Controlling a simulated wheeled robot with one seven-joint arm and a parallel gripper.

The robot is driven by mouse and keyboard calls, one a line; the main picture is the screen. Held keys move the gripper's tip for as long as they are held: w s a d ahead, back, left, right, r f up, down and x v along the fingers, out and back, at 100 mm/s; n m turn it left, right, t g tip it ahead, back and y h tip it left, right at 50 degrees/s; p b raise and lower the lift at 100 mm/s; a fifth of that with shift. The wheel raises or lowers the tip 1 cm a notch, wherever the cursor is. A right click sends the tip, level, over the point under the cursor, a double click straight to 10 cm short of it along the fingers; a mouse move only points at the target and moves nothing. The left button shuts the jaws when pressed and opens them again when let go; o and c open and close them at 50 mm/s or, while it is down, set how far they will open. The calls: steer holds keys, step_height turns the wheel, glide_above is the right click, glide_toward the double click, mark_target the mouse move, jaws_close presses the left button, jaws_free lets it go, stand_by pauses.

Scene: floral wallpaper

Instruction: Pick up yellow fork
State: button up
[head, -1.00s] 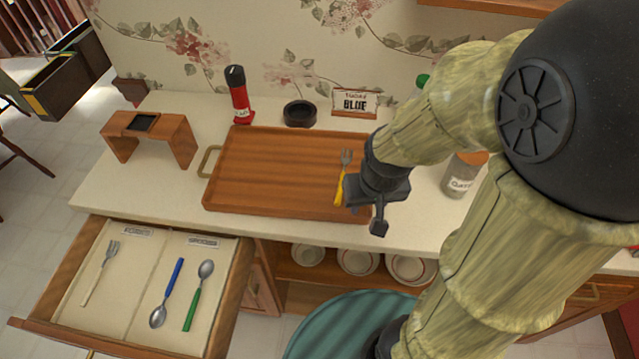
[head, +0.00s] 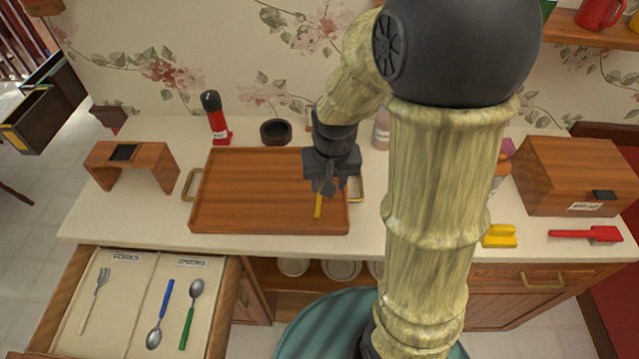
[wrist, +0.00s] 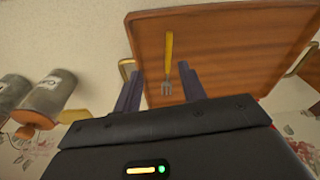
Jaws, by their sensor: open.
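The yellow fork (head: 318,206) lies on the right part of the wooden tray (head: 240,190), its yellow handle towards the front edge. In the head view my gripper hides its tines. In the wrist view the whole fork (wrist: 168,62) shows, with grey tines nearest the gripper. My gripper (head: 327,188) is over the tray's right part, pointing down. In the wrist view its two fingers (wrist: 163,92) are apart, one on either side of the tine end, with nothing held. I cannot tell the height left between fingertips and tray.
An open drawer (head: 224,312) at the front left holds another fork and two spoons. A red bottle (head: 216,118) and a dark bowl (head: 275,132) stand behind the tray. A wooden box (head: 575,175), a yellow object (head: 499,236) and a red brush (head: 585,235) are at the right.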

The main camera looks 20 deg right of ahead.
steer(key=w+r+m+g+p, duration=0.1)
steer(key=w+r+m+p, duration=0.1)
steer(key=w+r+p, duration=0.2)
steer(key=w+p, duration=0.2)
steer(key=w, duration=0.2)
steer(key=shift+w+a+r+m+g, duration=0.2)
steer(key=shift+w+r+m+g, duration=0.1)
steer(key=shift+w+r, duration=0.1)
steer(key=shift+s, duration=0.1)
step_height(320, 180, down, 12)
steer(key=p, duration=0.3)
steer(key=shift+f+p, duration=0.1)
steer(key=shift+p, duration=0.2)
